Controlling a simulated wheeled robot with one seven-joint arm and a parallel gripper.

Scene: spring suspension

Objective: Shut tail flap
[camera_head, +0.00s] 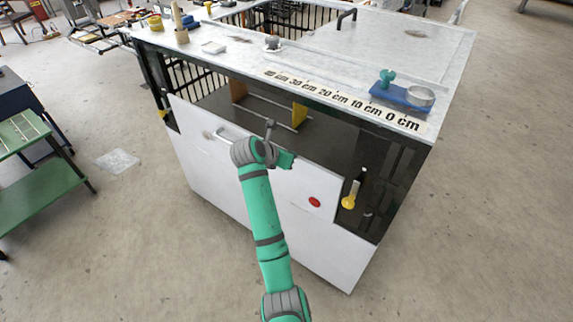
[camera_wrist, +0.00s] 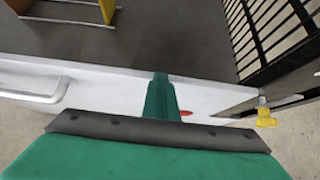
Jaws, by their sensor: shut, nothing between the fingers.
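The tail flap (camera_head: 265,188) is a white panel with a bar handle and a red dot on the front of the white-topped bench. It looks near upright; I cannot tell whether it is fully shut. The dark interior shows above its top edge. My gripper (camera_head: 284,159) is shut and empty at the flap's upper edge, between handle and red dot. In the wrist view, the green fingers (camera_wrist: 161,98) overlap the flap (camera_wrist: 105,88), with the handle at left. Contact cannot be told. A yellow-handled latch (camera_head: 349,198) is on the right post; a yellow piece (camera_head: 162,114) is at left.
The bench top (camera_head: 330,68) carries a centimetre scale and a blue tray (camera_head: 390,94) with small items. Inside stands a frame with yellow and brown ends (camera_head: 299,115). A green cart (camera_head: 40,190) is at far left.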

